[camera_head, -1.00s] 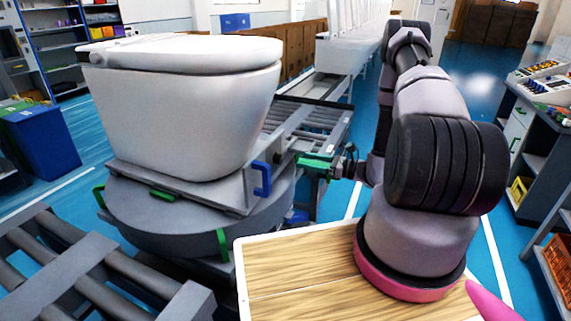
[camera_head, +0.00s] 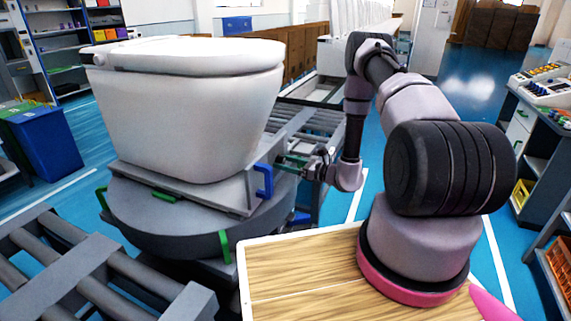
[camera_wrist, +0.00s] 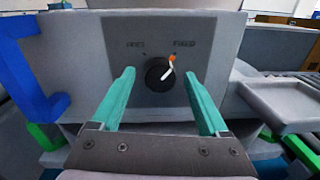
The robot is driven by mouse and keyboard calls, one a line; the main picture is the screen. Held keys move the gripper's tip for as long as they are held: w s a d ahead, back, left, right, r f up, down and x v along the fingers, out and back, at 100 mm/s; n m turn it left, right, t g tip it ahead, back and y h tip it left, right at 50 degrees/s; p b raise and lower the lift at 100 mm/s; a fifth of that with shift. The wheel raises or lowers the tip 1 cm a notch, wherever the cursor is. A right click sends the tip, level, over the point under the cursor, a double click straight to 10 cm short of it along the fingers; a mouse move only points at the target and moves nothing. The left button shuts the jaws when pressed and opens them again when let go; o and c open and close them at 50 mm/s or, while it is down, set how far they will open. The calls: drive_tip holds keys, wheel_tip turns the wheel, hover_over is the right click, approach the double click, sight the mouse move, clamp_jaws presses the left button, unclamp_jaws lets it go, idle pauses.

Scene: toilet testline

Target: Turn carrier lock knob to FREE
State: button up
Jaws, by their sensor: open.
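The carrier lock knob (camera_wrist: 156,80) is a round black dial on a dark panel (camera_wrist: 193,88) on the carrier's grey side plate. Its white and orange pointer (camera_wrist: 170,65) points up and right, toward the right label, which looks like FIXED. The left label is blurred. My gripper (camera_wrist: 158,75) is open, with its two green fingers reaching toward the panel, one on each side of the knob in the picture. Contact with the knob cannot be told. In the head view my gripper (camera_head: 290,163) is beside the carrier, and the knob is hidden.
A white toilet (camera_head: 190,115) sits on the carrier above a round grey turntable (camera_head: 165,222). A blue bracket (camera_head: 264,181) stands out left of the panel in the wrist view. A grey tray-like part (camera_wrist: 285,103) lies to its right. Roller conveyors (camera_head: 75,270) are at front left.

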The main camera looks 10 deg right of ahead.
clamp_jaws()
drive_tip(key=shift+n, duration=0.3)
drive_tip(key=n, duration=0.3)
drive_tip(key=shift+f+n, duration=0.1)
drive_tip(key=shift+n, duration=0.2)
drive_tip(key=n, duration=0.3)
drive_tip(key=shift+w+n, duration=0.1)
drive_tip(key=shift+n, duration=0.2)
drive_tip(key=n, duration=0.4)
drive_tip(key=shift+n+y, duration=0.3)
drive_tip(key=shift+d+n, duration=0.1)
drive_tip(key=shift+n, duration=1.7)
drive_tip(key=shift+g, duration=0.3)
